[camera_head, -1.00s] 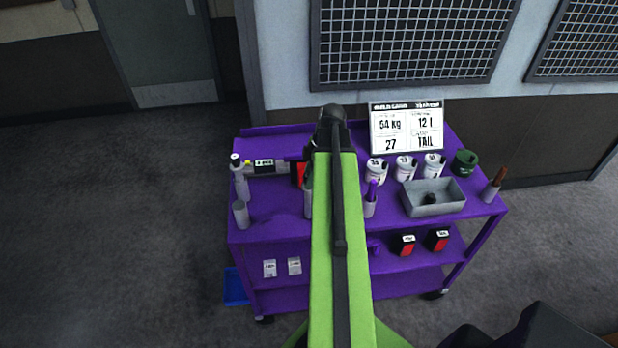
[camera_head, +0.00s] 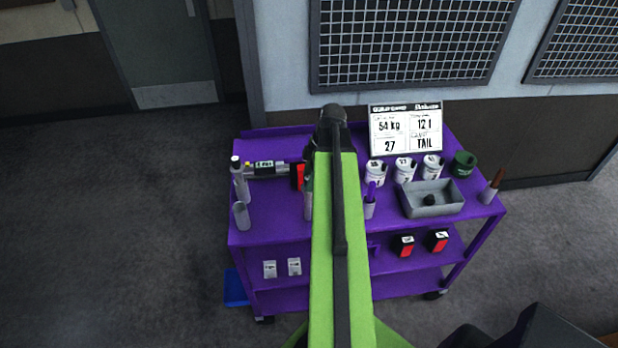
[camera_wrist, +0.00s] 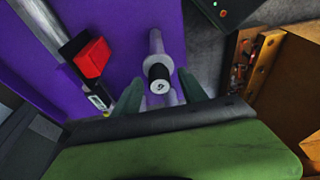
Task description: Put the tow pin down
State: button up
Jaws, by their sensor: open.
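The grey cylinder with a black collar and pale marked end (camera_wrist: 159,76), which looks like the tow pin, shows in the wrist view over the purple cart top. My gripper (camera_wrist: 161,88) is open, with one dark green finger on each side of it. I cannot tell whether either finger touches it. In the head view a grey upright cylinder (camera_head: 308,205) shows just left of my green arm, which hides most of the gripper area.
The purple cart (camera_head: 270,236) holds a grey tray (camera_head: 433,211), white cups (camera_head: 404,169), a green cup (camera_head: 464,163) and a sign (camera_head: 405,130). A red box (camera_wrist: 91,57) stands near my gripper. Other upright holders (camera_head: 242,216) stand at the left.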

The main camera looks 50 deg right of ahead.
jog(key=p+v, duration=0.9)
jog(key=v, duration=0.2)
jog(key=shift+p, duration=0.4)
jog(key=w+a+m+g, duration=0.15)
jog(key=w+a, duration=0.35)
jog(key=a, duration=0.5)
jog(key=w+a+m, duration=0.3)
jog(key=w+a, duration=0.2)
jog(key=a, duration=0.5)
jog(key=w+a+m+h, duration=0.2)
jog(key=a+m, duration=0.3)
jog(key=a, duration=1.6)
jog(key=shift+w+a+f, duration=0.25)
jog(key=shift+a+f, duration=0.1)
jog(key=shift+f+m+g, duration=0.1)
jog(key=shift+m+g, duration=0.15)
notch_tip(320, 180, down, 22)
jog(key=b, duration=2.2)
